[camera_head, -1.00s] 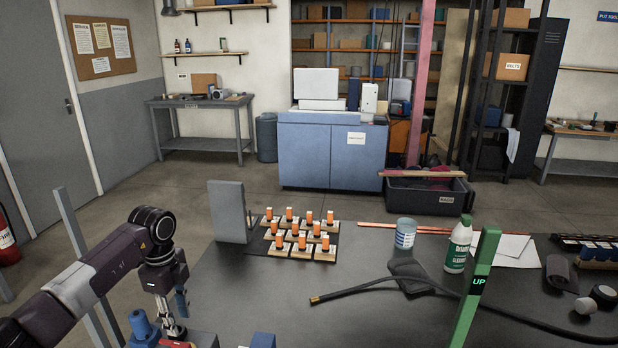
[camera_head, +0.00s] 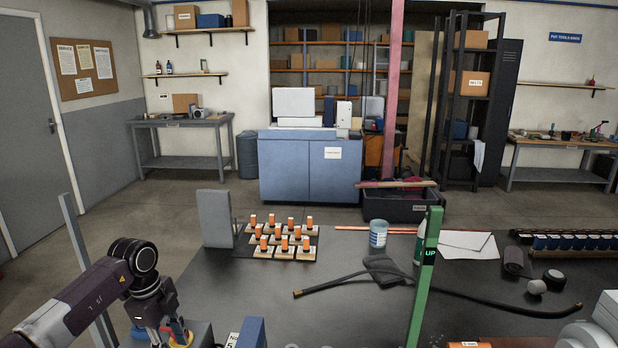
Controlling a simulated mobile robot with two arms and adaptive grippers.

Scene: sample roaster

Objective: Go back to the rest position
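My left arm comes in from the lower left, and my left gripper (camera_head: 166,335) is low at the bottom edge of the head view. It is partly cut off, with red, yellow and blue parts close beside it; I cannot tell whether its fingers are open or shut or touch anything. My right gripper is not in view. The dark work table (camera_head: 340,270) spreads in front of me.
A green post marked UP (camera_head: 427,275) stands at the table's front. A grey upright plate (camera_head: 215,218) stands beside several orange-topped blocks (camera_head: 285,240). A blue-labelled can (camera_head: 378,234), a black hose (camera_head: 470,300) and a blue block (camera_head: 251,333) are also there.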

